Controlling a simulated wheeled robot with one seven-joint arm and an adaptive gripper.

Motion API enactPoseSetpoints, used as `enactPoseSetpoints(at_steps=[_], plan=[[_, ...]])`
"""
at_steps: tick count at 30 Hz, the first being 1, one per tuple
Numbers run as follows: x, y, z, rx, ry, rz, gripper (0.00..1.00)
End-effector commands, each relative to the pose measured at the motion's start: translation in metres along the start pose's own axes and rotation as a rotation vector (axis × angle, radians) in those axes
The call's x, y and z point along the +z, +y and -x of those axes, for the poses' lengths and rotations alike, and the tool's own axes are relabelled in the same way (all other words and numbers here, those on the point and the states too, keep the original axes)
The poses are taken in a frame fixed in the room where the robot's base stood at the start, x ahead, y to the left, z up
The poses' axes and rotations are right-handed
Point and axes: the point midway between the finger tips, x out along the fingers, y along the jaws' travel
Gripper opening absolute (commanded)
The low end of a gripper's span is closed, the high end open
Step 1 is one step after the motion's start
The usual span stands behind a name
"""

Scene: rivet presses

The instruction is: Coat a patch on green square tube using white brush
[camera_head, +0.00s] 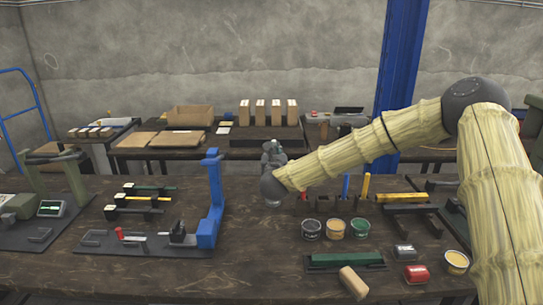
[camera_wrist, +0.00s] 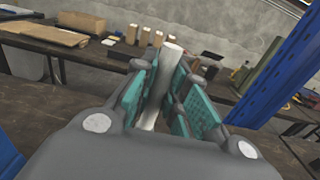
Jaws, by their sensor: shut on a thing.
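My gripper (camera_head: 273,152) is held above the middle of the workbench and points toward the back wall. In the wrist view, my gripper (camera_wrist: 165,90) is shut on the white brush (camera_wrist: 171,55), which stands up between the teal finger pads. The brush's bristle end cannot be made out. A dark green square tube (camera_head: 345,259) lies on a low dark stand at the front of the bench, below and to the right of my gripper and apart from it. Three open cans stand behind it: dark grey (camera_head: 311,230), tan (camera_head: 335,230) and green (camera_head: 359,229).
A blue handle (camera_head: 346,186) and a yellow handle (camera_head: 366,186) stand in a holder behind the cans. A wooden block (camera_head: 353,282), a red can (camera_head: 416,273) and a yellow-filled can (camera_head: 457,261) are at the front right. A blue press (camera_head: 211,205) stands left of my gripper.

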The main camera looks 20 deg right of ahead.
Motion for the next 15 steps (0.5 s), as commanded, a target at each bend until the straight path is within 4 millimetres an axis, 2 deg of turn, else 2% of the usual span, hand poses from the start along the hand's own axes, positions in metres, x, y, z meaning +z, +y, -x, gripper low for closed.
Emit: enactPoseSetpoints(at_steps=[8,15], plan=[[-0.011,0.003,0.000,0.003,0.001,0.001,0.00],[-0.030,0.004,0.000,0.005,0.001,0.001,0.00]])
